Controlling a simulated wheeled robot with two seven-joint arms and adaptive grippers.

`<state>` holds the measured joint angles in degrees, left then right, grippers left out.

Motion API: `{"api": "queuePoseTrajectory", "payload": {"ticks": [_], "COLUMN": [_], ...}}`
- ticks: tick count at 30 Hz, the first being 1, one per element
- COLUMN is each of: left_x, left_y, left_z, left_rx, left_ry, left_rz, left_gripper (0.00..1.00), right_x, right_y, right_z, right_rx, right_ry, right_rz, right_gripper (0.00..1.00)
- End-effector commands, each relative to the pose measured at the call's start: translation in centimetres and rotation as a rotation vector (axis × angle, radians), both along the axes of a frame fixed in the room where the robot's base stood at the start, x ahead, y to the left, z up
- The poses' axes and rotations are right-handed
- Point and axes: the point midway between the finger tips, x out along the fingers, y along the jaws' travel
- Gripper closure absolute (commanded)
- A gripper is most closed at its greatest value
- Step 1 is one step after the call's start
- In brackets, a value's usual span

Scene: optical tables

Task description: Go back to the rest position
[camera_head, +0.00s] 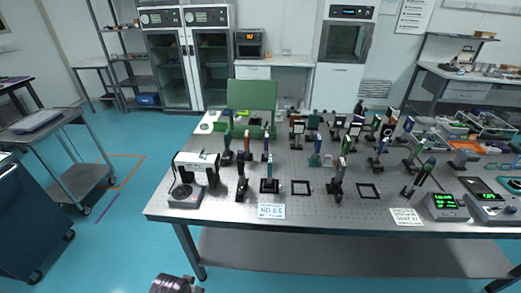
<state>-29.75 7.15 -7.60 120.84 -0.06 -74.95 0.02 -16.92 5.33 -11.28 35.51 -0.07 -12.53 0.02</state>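A dark grey, rounded part of my own arm (175,284) shows at the bottom edge, left of the middle, in front of the table and apart from it. It is cut off by the frame, and no fingers show on it. Neither of my grippers can be made out in the head view. The optical table (330,215) stands ahead with its front edge clear of my arm.
The table carries a black-and-white instrument (197,168) at its left end, several posts with optics, a green box (252,95), and meters (445,206) at the right. A cart (60,138) and dark cabinet (30,215) stand left. The floor between is free.

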Motion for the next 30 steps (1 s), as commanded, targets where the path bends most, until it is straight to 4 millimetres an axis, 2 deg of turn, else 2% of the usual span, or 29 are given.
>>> {"api": "queuePoseTrajectory", "payload": {"ticks": [1,3,14,23,30], "left_x": [-0.1,-0.1,-1.5,-3.9,-6.7], "left_y": [0.1,0.2,1.1,2.3,3.4], "left_z": [-2.1,-4.3,-15.4,-24.1,-30.5], "left_rx": [0.003,0.005,0.017,0.028,0.037], "left_ry": [0.008,0.012,0.039,0.061,0.078], "left_rz": [-0.001,-0.003,-0.009,-0.013,-0.018], "left_gripper": [0.71,0.71,0.71,0.71,0.71], "right_x": [0.1,0.1,0.5,0.8,1.1], "right_y": [-0.2,-0.3,-1.2,-1.9,-2.5], "right_z": [-0.6,-0.9,-2.8,-4.4,-5.6], "right_rx": [-0.002,-0.004,-0.012,-0.020,-0.026], "right_ry": [-0.001,-0.002,-0.007,-0.011,-0.013], "right_rz": [0.000,0.001,0.001,0.002,0.003], "right_gripper": [0.60,0.60,0.60,0.60,0.60]}}
